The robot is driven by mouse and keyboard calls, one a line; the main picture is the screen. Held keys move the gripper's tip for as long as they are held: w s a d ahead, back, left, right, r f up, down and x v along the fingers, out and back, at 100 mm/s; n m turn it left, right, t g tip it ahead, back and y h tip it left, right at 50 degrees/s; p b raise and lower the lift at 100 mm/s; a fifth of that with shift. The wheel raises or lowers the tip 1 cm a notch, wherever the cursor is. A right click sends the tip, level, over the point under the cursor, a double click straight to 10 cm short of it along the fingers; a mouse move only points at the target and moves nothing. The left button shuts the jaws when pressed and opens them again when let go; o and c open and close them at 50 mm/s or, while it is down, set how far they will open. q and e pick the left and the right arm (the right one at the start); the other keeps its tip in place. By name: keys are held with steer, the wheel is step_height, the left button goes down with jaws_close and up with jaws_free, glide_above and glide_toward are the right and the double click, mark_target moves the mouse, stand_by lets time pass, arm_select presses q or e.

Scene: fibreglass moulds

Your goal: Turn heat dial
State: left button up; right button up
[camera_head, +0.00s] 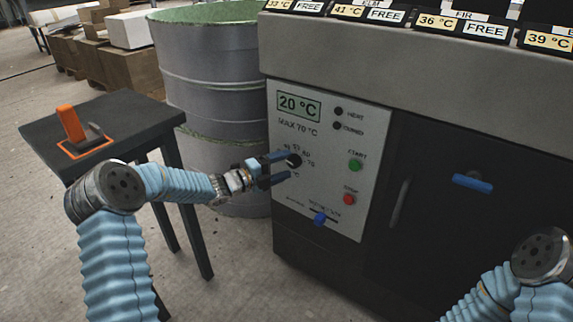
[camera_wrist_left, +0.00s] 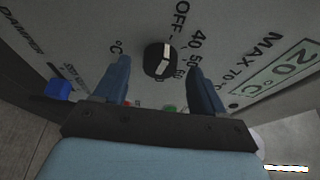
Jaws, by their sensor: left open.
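The heat dial (camera_head: 294,160) is a small black round knob with a pale pointer mark, on a light control panel (camera_head: 335,205) with temperature marks around it. In the left wrist view the dial (camera_wrist_left: 160,60) sits between and just beyond the two blue fingers. My left gripper (camera_head: 283,168) is open, with its fingers to either side of the dial; whether they touch it I cannot tell. It also shows in the left wrist view (camera_wrist_left: 161,85). The display (camera_head: 299,105) reads 20 °C, above "MAX 70 °C". My right gripper is out of view; only part of its arm shows.
A green button (camera_head: 355,165), a red button (camera_head: 349,198) and a blue slider (camera_head: 320,218) are on the same panel. A dark door with a blue handle (camera_head: 472,183) is to the right. A dark table (camera_head: 130,111) with an orange tool (camera_head: 71,124) and grey drums (camera_head: 215,70) are left.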

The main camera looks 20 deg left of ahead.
arm_select(q)
steer(key=shift+x, duration=0.8)
steer(key=c, duration=1.1)
steer(key=shift+o, duration=0.2)
